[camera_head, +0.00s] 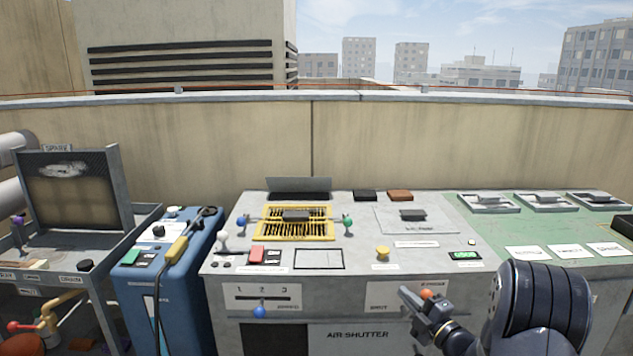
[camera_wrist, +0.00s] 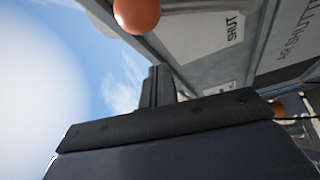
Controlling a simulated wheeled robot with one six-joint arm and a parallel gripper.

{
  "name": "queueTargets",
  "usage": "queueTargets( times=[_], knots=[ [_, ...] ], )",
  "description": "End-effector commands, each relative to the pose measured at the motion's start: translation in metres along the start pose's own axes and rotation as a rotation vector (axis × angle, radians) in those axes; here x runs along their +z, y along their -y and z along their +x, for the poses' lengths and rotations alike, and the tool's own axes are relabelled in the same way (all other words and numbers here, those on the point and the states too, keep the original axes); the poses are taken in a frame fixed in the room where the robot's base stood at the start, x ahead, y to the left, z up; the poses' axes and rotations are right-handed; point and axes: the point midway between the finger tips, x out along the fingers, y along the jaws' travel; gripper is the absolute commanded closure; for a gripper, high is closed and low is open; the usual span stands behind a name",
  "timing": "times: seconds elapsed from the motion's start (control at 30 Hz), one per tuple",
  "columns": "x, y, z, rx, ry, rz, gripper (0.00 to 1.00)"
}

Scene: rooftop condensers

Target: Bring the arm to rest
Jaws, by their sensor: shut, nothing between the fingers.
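My gripper (camera_head: 418,303) is at the lower right of the head view, in front of the console's front face. It is shut and empty. Its fingers point up and left, towards the front panel. An orange knob (camera_head: 427,294) sits on that panel just behind and above the fingers; I cannot tell whether they touch it. In the wrist view an orange ball-shaped knob (camera_wrist: 137,14) shows at the top, with the dark gripper body (camera_wrist: 160,125) below it. A plate reading SHUT (camera_wrist: 225,40) is beside it. My dark arm rises at the right of the head view.
The grey console (camera_head: 360,325), marked AIR SHUTTER, carries a yellow grille (camera_head: 295,236), a yellow button (camera_head: 382,253) and a blue lever knob (camera_head: 260,312). A blue unit (camera_head: 190,260) stands left. A green worktop (camera_head: 530,228) with trays lies right. Air above the console is clear.

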Motion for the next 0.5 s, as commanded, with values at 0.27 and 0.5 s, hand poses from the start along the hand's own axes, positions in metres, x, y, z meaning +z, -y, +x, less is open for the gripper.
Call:
queueTargets(
  times=[0.27,0.5],
  knots=[
    [-0.016,0.015,0.009,-0.049,-0.001,-0.091,1.0],
    [-0.028,0.027,0.016,-0.148,-0.001,-0.261,1.0]
  ],
)
